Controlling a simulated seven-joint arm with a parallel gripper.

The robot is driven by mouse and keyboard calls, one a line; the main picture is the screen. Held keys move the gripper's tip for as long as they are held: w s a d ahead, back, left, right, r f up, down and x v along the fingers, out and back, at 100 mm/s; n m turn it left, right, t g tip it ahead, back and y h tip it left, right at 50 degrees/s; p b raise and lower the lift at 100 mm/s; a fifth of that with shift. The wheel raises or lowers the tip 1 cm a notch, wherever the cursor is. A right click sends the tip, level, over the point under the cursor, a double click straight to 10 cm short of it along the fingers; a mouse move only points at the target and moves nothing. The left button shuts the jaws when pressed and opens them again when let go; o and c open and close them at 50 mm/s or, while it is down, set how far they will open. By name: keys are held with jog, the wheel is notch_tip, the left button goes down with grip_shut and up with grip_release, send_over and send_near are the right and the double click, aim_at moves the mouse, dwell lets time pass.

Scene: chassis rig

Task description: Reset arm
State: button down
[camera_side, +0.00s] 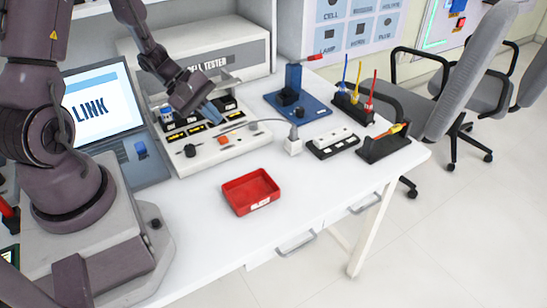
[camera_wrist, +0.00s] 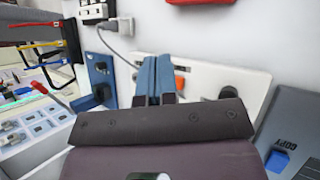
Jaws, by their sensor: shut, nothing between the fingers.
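My gripper (camera_side: 211,110) is above the back part of the white tester panel (camera_side: 212,152) in the side view. Its blue fingers point down and to the right. In the wrist view, the two blue fingers of my gripper (camera_wrist: 153,78) lie side by side, closed, with nothing between them. The tester panel (camera_wrist: 232,78) is behind them in that view. I cannot tell exactly how high the fingertips are above the panel.
A red tray (camera_side: 251,192) lies on the white table in front. A blue stand (camera_side: 297,105), a white plug (camera_side: 293,143), a black-and-white socket strip (camera_side: 333,142) and tool holders (camera_side: 354,107) stand to the right. A laptop (camera_side: 103,110) is at left. The front right tabletop is clear.

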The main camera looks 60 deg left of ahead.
jog(key=s+d+r+m+y, duration=0.2)
jog(key=s+d+r+m, duration=0.1)
jog(key=r+m, duration=0.3)
jog(key=s+d+r+m+y, duration=0.2)
jog(key=d+r+m, duration=0.3)
jog(key=r, duration=0.3)
jog(key=s+d+r+m+y, duration=0.2)
jog(key=s+d+r+m, duration=0.2)
jog(key=r+m, duration=0.3)
jog(key=shift+s+d+r+m, duration=0.25)
jog(key=shift+d+r+m, duration=0.15)
jog(key=shift+r, duration=0.15)
